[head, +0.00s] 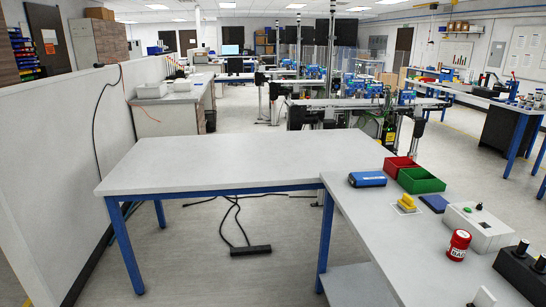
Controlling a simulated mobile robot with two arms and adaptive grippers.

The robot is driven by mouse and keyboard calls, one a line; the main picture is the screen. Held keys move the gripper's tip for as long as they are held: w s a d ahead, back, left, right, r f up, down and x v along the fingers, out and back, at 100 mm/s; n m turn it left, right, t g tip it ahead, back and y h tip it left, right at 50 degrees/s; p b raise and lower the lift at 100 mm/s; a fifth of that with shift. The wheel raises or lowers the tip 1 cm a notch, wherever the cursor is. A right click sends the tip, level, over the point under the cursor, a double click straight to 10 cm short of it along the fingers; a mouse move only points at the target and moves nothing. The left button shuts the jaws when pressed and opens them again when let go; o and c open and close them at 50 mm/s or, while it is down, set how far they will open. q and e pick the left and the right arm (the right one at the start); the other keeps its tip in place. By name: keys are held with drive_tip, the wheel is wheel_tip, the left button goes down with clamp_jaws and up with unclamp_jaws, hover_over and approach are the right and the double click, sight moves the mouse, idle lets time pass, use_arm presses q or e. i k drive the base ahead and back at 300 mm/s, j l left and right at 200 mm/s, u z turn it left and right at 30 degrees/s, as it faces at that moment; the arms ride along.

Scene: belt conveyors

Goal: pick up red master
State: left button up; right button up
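Neither of my grippers shows in the head view.
The cylinder stands on a white L-shaped table (230,163). Nearby are a grey control box (482,232), a black box with knobs (520,270), a yellow block (407,202), a blue case (367,179), and red (399,163) and green (421,181) bins. The left wing is clear.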

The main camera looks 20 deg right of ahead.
sight(461, 240)
drive_tip(key=i+z, duration=0.25)
drive_tip(key=z, duration=0.2)
drive_tip(key=i+j+z, duration=0.1)
drive_tip(key=z, duration=0.35)
drive_tip(key=i+j+z, duration=0.25)
drive_tip(key=z, duration=0.2)
drive_tip(key=i+j+z, duration=0.25)
drive_tip(key=z, duration=0.2)
